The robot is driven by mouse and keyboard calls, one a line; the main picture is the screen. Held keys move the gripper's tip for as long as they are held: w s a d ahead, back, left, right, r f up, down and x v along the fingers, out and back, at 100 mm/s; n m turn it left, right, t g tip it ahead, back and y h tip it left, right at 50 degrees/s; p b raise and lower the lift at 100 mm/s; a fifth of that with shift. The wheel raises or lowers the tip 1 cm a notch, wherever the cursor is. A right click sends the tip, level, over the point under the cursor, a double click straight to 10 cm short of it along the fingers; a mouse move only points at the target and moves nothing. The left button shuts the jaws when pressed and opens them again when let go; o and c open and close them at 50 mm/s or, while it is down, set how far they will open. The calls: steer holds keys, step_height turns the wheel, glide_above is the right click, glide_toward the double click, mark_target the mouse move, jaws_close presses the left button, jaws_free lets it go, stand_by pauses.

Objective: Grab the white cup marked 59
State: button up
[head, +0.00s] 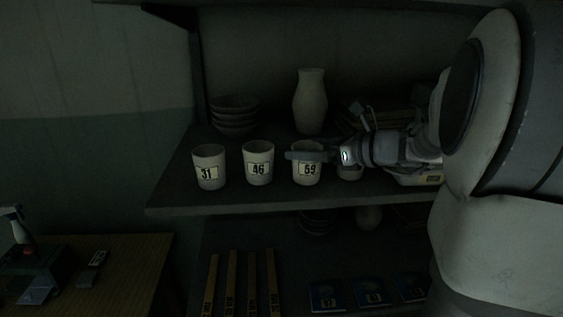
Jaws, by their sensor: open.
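The white cup marked 59 (307,176) stands upright on the shelf, third in a row of cups. My gripper (304,156) reaches in from the right and its finger crosses in front of the cup's upper part, just above the number label. The gripper is open. Only one finger shows clearly; whether the other lies behind or inside the cup cannot be told, nor whether the finger touches the cup.
Cups marked 46 (257,163) and 31 (209,167) stand to the left. Another cup (349,172) is partly hidden under my gripper. Stacked bowls (235,115) and a vase (311,101) stand behind. The shelf's front edge (250,203) is clear.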

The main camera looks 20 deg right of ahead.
steer(key=shift+w+a, duration=0.1)
steer(key=shift+w, duration=0.05)
steer(key=c, duration=1.2)
steer(key=shift+o, duration=0.2)
